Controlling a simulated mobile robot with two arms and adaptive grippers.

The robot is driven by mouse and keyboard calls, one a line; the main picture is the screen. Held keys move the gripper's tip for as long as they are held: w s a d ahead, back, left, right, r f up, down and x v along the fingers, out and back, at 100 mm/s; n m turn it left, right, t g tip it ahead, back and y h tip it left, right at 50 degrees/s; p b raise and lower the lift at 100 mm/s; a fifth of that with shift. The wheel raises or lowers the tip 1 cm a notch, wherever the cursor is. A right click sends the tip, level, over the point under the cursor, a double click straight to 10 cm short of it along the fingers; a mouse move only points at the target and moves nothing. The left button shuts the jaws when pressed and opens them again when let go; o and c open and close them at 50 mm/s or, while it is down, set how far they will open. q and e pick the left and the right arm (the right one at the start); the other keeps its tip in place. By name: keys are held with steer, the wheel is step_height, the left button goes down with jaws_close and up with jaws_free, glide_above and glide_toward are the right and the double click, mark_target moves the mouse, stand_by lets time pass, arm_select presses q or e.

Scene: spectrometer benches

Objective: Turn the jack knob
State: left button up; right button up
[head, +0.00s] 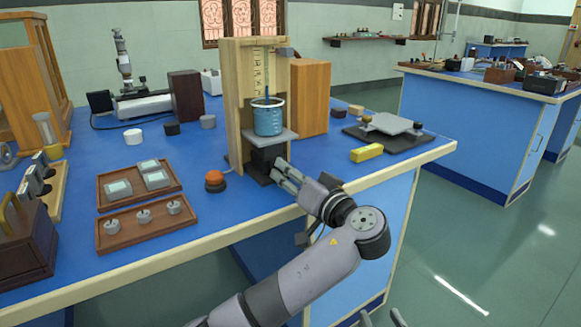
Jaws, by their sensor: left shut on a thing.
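The lab jack (262,158) is a dark block under a grey plate (284,138), at the foot of a wooden stand (232,110) near the front edge of the blue bench. A beaker of blue liquid (268,120) stands upright on the plate. My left gripper (281,172) is at the front right side of the jack, shut on its knob; the fingers hide the knob. My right gripper (382,317) shows only as two fingertips at the bottom edge, apart and empty, well away from the jack.
An orange-topped bulb-like object (215,180) and wooden trays (145,222) lie left of the jack. A yellow block (367,153) and a dark board with a grey plate (390,125) are to the right. Another blue bench (465,120) stands behind, across open floor.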

arm_select(q)
steer(key=shift+m+p, duration=0.45)
steer(key=shift+m, duration=0.15)
arm_select(e)
step_height(320, 180, down, 6)
steer(key=s+d+g+h, duration=0.1)
steer(key=s+g, duration=0.1)
steer(key=g, duration=0.1)
steer(key=shift+s+d+g, duration=0.2)
steer(key=shift+g, duration=0.1)
steer(key=shift+r, duration=0.1)
arm_select(q)
steer(key=o, duration=1.2)
steer(key=shift+c, duration=0.2)
steer(key=v, duration=0.7)
steer(key=shift+s, duration=0.15)
steer(key=shift+d, duration=0.15)
steer(key=shift+c, duration=0.4)
